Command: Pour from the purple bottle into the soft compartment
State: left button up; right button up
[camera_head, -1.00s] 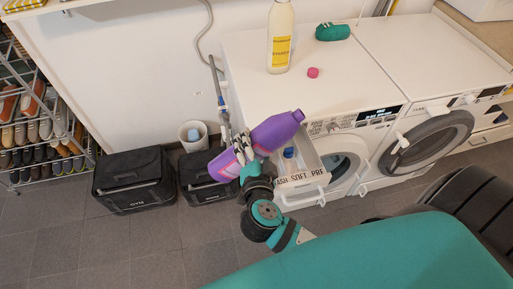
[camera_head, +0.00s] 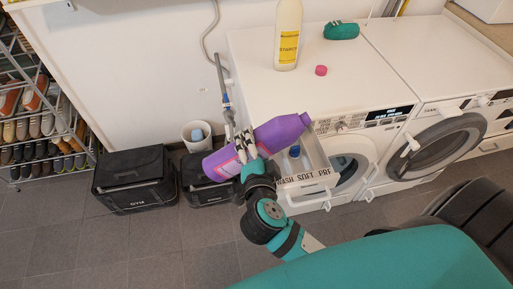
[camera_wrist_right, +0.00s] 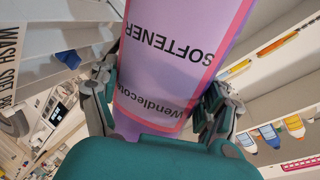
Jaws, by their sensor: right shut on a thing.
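The bottle partly hides the compartments, and I see no liquid flowing. My left gripper is not in view.
A white bottle with a yellow label (camera_head: 288,40), a pink cap (camera_head: 321,70) and a green item (camera_head: 341,31) stand on the washer top (camera_head: 255,70). A black box (camera_head: 135,180) and a white bin (camera_head: 190,143) are at left.

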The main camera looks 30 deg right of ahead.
jog(key=shift+w+a+f+m+y+b, duration=0.1)
jog(key=shift+a+f+m+y+b, duration=0.3)
jog(key=shift+b, duration=1.25)
jog(key=shift+a+f+m, duration=0.2)
jog(key=shift+f+m, duration=0.5)
jog(key=shift+f, duration=0.15)
jog(key=shift+w+a+f+m+y, duration=0.1)
jog(key=shift+f+m+y, duration=0.45)
jog(key=shift+f, duration=0.25)
jog(key=shift+r, duration=0.1)
jog(key=shift+r+p, duration=0.15)
jog(key=shift+p, duration=0.4)
